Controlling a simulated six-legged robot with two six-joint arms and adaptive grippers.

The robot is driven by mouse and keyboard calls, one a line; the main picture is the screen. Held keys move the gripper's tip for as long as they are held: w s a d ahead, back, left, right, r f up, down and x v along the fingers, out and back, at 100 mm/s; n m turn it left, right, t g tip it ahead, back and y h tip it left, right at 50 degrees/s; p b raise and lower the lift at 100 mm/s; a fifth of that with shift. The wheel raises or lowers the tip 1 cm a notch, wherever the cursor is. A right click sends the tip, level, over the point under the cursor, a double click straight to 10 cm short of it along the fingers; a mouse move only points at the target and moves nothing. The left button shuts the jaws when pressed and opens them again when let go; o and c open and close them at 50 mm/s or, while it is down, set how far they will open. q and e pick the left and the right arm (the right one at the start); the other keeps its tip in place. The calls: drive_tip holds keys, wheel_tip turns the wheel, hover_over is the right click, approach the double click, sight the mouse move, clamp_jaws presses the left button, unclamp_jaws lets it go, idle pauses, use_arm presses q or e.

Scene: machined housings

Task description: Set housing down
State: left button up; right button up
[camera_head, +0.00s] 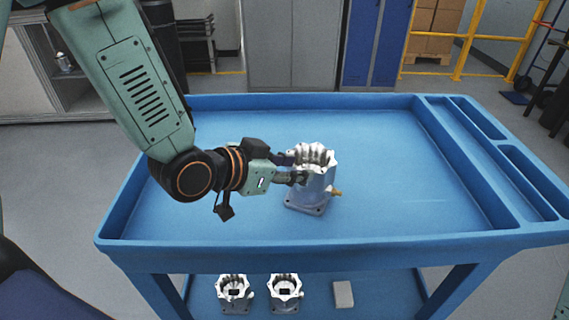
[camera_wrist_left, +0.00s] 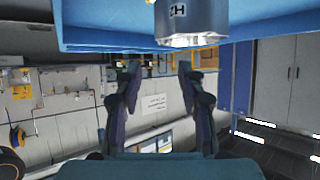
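A silver-grey machined housing (camera_head: 318,190) with a square flanged base and a scalloped open top stands upright on the blue cart's top tray (camera_head: 400,215). A small brass fitting sticks out on its right side. My left gripper (camera_head: 298,172) is at the housing's upper left, overlapping its rim in the head view. In the left wrist view, the two fingers (camera_wrist_left: 157,68) are spread with nothing between them. That view is upside down, and the housing (camera_wrist_left: 190,18) shows at its top edge, clear of the fingertips. My right gripper is not in view.
The lower shelf holds two similar housings (camera_head: 233,291) (camera_head: 285,290) and a light grey block (camera_head: 343,294). The tray has a raised rim and divided compartments (camera_head: 490,160) on the right. The tray around the standing housing is bare. Cabinets and a yellow rail stand behind.

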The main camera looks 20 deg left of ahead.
use_arm(q)
drive_tip(key=shift+v, duration=1.15)
drive_tip(key=shift+d, duration=0.1)
drive_tip(key=shift+s+f, duration=0.1)
idle(0.6)
